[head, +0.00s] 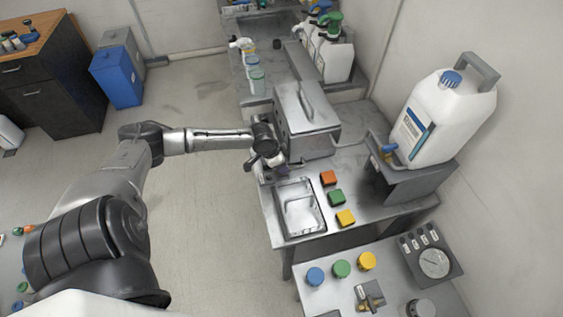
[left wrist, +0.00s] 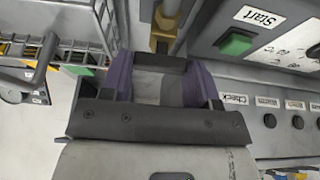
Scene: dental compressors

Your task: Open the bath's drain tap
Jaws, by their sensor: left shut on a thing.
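The bath (head: 305,115) is a grey metal box with a lid and handle, standing on the steel bench. My left gripper (head: 268,165) is low against its front left side and hides the drain tap in the head view. In the left wrist view, the drain tap shows as a brass-coloured stem (left wrist: 167,20) beside the bath's panel (left wrist: 270,75). My left gripper (left wrist: 162,72) has its purple fingers on either side of a dark bar at the end of the stem, apparently the tap's handle. Whether the handle is turned cannot be told. My right gripper is not in view.
A steel tray (head: 302,222) lies just in front of the bath. Orange, green and yellow blocks (head: 336,197) stand beside it. A large white canister (head: 440,115) stands on a raised stand at right. The panel has a green Start button (left wrist: 236,42).

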